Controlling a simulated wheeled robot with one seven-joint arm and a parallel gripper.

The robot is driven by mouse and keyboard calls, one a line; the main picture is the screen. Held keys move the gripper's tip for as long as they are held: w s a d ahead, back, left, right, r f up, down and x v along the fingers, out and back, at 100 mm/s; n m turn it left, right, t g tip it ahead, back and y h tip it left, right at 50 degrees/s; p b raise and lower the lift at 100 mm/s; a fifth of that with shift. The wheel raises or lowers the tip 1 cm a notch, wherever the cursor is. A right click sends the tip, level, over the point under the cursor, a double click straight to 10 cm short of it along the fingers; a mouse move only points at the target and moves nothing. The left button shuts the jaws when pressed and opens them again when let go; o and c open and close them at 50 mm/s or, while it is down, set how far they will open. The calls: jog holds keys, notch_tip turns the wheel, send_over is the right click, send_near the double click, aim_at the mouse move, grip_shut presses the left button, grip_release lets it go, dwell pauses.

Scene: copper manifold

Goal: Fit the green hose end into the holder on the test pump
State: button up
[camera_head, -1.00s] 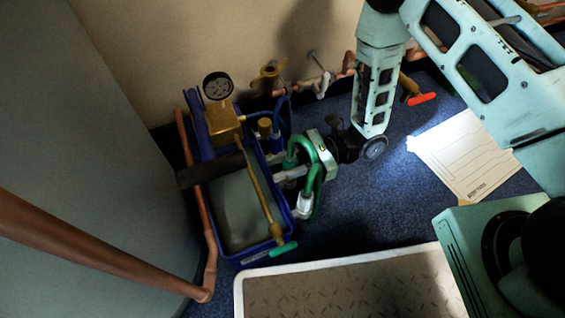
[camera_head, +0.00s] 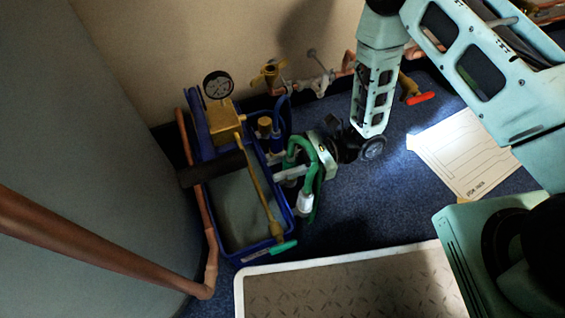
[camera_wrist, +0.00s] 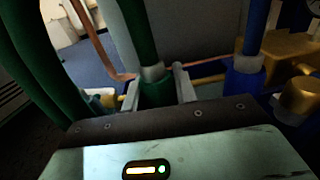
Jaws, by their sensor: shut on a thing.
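The test pump is a blue tray (camera_head: 262,254) with a brass block (camera_head: 222,122), a round gauge and a long brass handle with a green grip. My gripper (camera_head: 283,176) is at the tray's right side, its pale fingers pointing left over the edge. In the wrist view my fingers (camera_wrist: 158,84) are shut on the green hose end (camera_wrist: 157,95), just below its grey collar. The green hose (camera_head: 301,143) loops up and over my gripper to a white fitting. The tip of the held end is hidden behind my gripper's body. I cannot make out the holder.
A blue hose (camera_head: 283,106) runs into a blue fitting (camera_wrist: 243,78) beside the held end. Copper pipe (camera_head: 211,262) runs along the tray's left. A pale-rimmed mat (camera_head: 350,260) lies in front, a paper sheet (camera_head: 462,150) at right. Blue floor between is clear.

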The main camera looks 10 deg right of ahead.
jog(key=shift+f, duration=0.5)
jog(key=o, duration=1.1)
jog(key=shift+o, duration=0.2)
